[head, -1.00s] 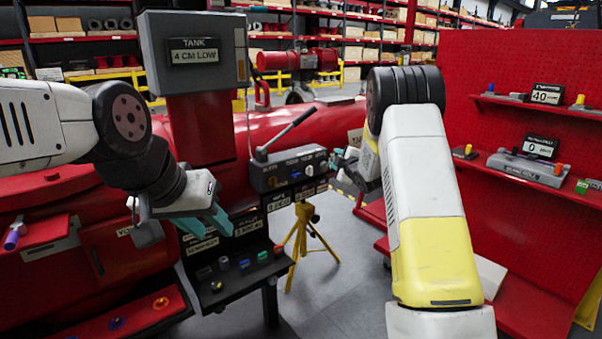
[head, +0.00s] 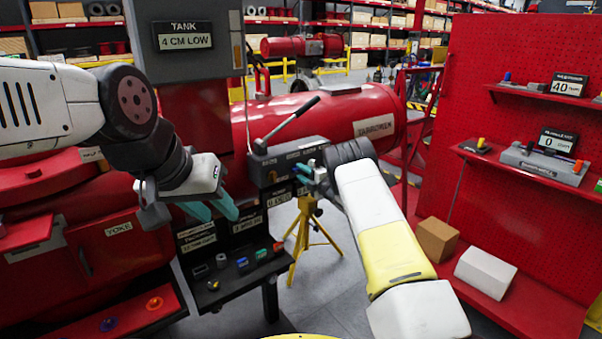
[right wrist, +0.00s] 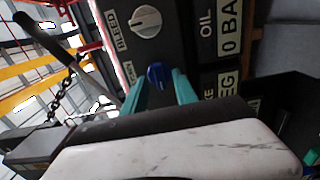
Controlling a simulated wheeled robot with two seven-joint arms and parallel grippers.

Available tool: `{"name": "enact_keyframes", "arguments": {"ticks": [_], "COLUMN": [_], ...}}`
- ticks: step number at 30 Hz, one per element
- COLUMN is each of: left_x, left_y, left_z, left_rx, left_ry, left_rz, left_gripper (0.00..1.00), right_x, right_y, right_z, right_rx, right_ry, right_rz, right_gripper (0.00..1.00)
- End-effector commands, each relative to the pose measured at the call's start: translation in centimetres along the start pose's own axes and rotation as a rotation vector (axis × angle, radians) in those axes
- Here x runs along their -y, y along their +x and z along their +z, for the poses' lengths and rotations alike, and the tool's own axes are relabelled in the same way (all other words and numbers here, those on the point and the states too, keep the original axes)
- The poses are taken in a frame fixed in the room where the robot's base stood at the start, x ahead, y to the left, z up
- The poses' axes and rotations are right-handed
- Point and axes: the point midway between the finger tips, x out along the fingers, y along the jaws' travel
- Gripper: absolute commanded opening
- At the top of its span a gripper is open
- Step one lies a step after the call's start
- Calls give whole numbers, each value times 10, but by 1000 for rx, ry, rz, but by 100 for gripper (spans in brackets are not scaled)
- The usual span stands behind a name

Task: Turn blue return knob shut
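The blue knob (right wrist: 157,75) sits on the dark front of the pump box, below a white BLEED knob (right wrist: 146,20) in the right wrist view. My right gripper (right wrist: 160,84) has its two teal fingers spread on either side of the blue knob, with the knob between the tips. Contact cannot be made out. My left gripper (head: 214,210) is open and empty, in front of the red machine and above the small tray.
A lever (head: 292,125) rises from the pump box, which stands by a yellow tripod (head: 306,238). A dark tray (head: 240,285) with small coloured parts lies below my left gripper. A red pegboard (head: 510,70) with shelves is at right. Two boxes (head: 437,238) sit below it.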

Motion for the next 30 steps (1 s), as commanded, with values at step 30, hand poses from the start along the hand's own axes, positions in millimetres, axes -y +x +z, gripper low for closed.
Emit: {"name": "enact_keyframes", "arguments": {"ticks": [30], "left_x": [0], "left_y": [0], "left_z": [0], "left_rx": [0], "left_ry": [0], "left_rz": [0], "left_gripper": [36], "right_x": [-1], "right_y": [10], "right_z": [0], "right_rx": [2], "right_ry": [34], "right_rz": [1], "right_gripper": [0]}}
